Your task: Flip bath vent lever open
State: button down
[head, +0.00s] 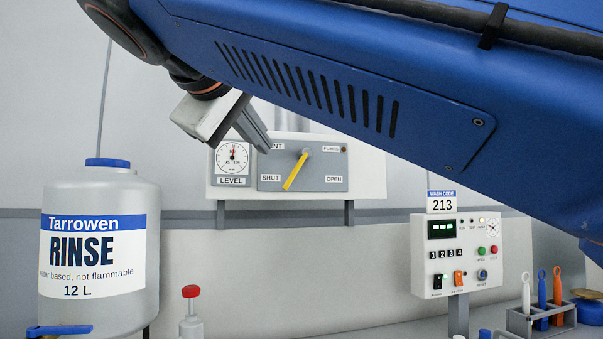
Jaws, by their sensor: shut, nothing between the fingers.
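The vent lever (295,172) is a yellow bar on a grey plate (315,166) of the wall panel. It slants from its upper pivot down and to the left, its lower end beside the SHUT label (271,177). The OPEN label (334,179) is at the plate's lower right. My gripper (263,145) is shut and empty. It appears at the plate's upper left, left of the lever and apart from it in the picture, and covers part of the "VENT" label. I cannot tell its depth gap to the panel.
A LEVEL dial (233,158) sits left of the plate, near my gripper. A FUMES lamp (344,149) is at upper right. A RINSE tank (98,240) stands left, with a red-topped bottle (191,310) nearby. A control box (470,252) and tool rack (540,318) stand right.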

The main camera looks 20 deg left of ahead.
aim_at(290, 177)
dwell(0.3)
jog(key=x, duration=1.4)
jog(key=shift+w+d+f+n+t, duration=0.1)
jog(key=shift+d+f+n+t, duration=0.15)
jog(key=shift+n+t, duration=0.05)
dwell(0.4)
jog(key=shift+w+d+f+n+t+h, duration=0.15)
jog(key=shift+d+f+n+t+h, duration=0.15)
jog(key=shift+n+h, duration=0.15)
jog(key=w+d+n+t, duration=0.1)
jog(key=n, duration=0.1)
jog(key=d+f+n+t, duration=0.1)
jog(key=n+t, duration=0.1)
jog(key=n, duration=0.1)
jog(key=w+d+n+t, duration=0.1)
jog(key=d+n, duration=0.1)
jog(key=shift+w+d+f+t, duration=0.1)
jog(key=shift+w+f+t, duration=0.15)
jog(key=shift+w+t, duration=0.05)
